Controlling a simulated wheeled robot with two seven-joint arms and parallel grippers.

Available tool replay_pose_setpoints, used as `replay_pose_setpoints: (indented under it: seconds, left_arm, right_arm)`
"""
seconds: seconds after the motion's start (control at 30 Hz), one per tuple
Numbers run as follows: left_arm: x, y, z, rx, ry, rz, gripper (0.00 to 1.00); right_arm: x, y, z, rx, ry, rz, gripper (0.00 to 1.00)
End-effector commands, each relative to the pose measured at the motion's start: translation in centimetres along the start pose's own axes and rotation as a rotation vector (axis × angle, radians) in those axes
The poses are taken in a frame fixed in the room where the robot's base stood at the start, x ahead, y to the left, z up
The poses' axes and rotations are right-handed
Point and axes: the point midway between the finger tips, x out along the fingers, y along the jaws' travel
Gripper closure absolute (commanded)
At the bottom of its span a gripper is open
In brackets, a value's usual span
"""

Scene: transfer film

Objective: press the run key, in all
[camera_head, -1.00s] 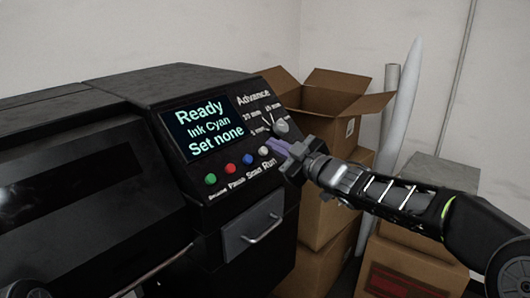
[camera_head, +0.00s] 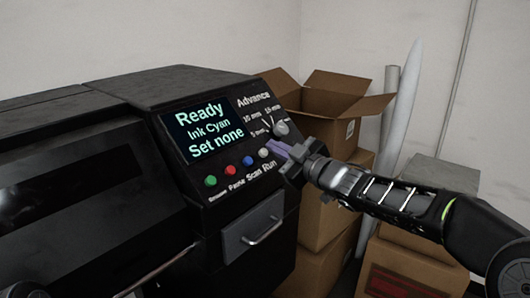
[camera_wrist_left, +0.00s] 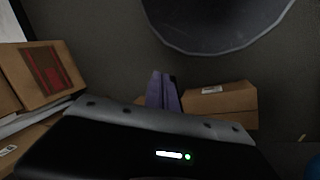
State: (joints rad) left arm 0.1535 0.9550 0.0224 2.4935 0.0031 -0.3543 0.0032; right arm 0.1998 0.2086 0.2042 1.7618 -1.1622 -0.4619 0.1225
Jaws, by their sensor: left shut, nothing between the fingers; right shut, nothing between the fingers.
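The machine's control panel (camera_head: 178,172) carries a screen (camera_head: 209,131) reading "Ready", "Ink Cyan", "Set none". The white run key (camera_head: 264,153) sits at the right end of a row, above the label "Run". Blue (camera_head: 248,160), red (camera_head: 231,168) and green (camera_head: 211,181) keys lie to its left. My right gripper (camera_head: 279,150) is shut and empty, its purple fingertips just right of the run key; I cannot tell if they touch it. My left gripper (camera_wrist_left: 163,90) is shut and empty in the left wrist view, away from the panel.
An advance knob (camera_head: 281,128) sits above my right fingertips. A drawer with a handle (camera_head: 262,231) is below the keys. An open cardboard box (camera_head: 326,108) stands on other boxes behind my right arm, with white rolls (camera_head: 404,95) beside it. Boxes (camera_wrist_left: 42,78) also show in the left wrist view.

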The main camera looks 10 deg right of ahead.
Motion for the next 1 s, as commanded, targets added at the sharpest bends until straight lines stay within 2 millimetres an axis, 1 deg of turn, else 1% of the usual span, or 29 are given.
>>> replay_pose_setpoints:
  seconds: [0.73, 1.0]
  left_arm:
    - [0.02, -0.01, 0.0, 0.0, 0.0, 0.0, 1.0]
    - [0.43, -0.16, 0.0, 0.0, 0.0, 0.0, 1.0]
  right_arm:
    - [0.02, -0.02, 0.02, 0.0, 0.0, 0.0, 1.0]
    - [0.52, -0.45, 0.46, 0.001, 0.0, 0.0, 1.0]
